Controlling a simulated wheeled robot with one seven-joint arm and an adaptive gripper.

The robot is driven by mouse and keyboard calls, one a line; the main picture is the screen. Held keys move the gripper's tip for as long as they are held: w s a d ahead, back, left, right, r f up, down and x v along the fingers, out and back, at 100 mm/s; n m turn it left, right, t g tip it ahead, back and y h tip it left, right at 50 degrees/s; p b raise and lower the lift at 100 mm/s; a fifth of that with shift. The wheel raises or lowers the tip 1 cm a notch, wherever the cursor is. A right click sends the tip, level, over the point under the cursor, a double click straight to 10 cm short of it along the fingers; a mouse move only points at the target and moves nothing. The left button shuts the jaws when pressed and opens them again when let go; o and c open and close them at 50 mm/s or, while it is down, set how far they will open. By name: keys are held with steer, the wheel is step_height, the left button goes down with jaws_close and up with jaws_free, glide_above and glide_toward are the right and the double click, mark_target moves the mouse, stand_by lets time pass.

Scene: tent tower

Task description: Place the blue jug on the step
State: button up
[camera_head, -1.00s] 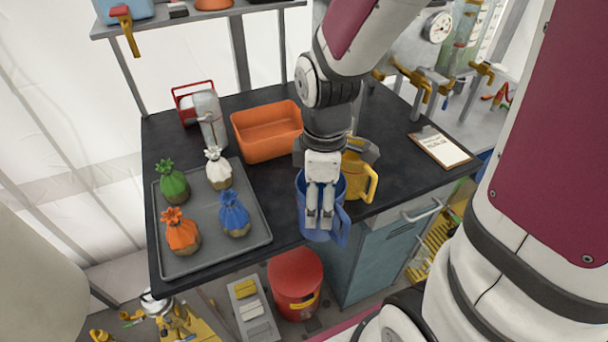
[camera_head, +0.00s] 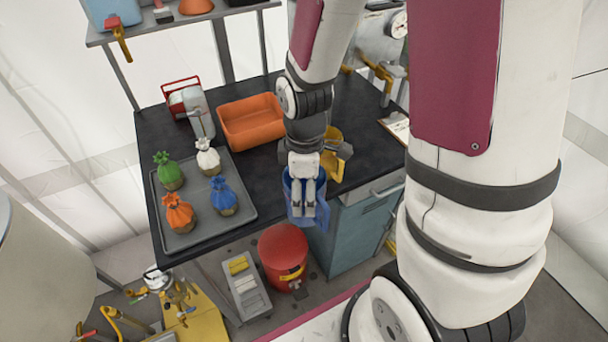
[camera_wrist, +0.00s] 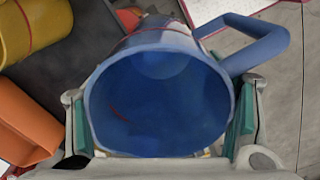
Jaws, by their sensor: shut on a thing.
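The blue jug (camera_head: 294,212) is in my gripper (camera_head: 303,214) at the front edge of the black table in the head view. My gripper is shut on it, with the fingers partly in front of it. In the wrist view the jug (camera_wrist: 160,100) fills the middle, its open mouth toward the camera and its handle to the upper right. The green finger pads (camera_wrist: 240,120) lie on either side of the jug. I cannot make out a step for certain in these frames.
On the black table (camera_head: 260,85) are an orange bin (camera_head: 252,120), a yellow jug (camera_head: 332,160), and a grey tray (camera_head: 240,215) with several tied sacks. A red bucket (camera_head: 283,250) and a grey box (camera_head: 246,285) stand on the floor below. A clipboard (camera_head: 396,126) lies at the right.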

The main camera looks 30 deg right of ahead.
steer(key=shift+s+f+p, duration=0.15)
steer(key=shift+s+p, duration=0.7)
steer(key=shift+p, duration=0.3)
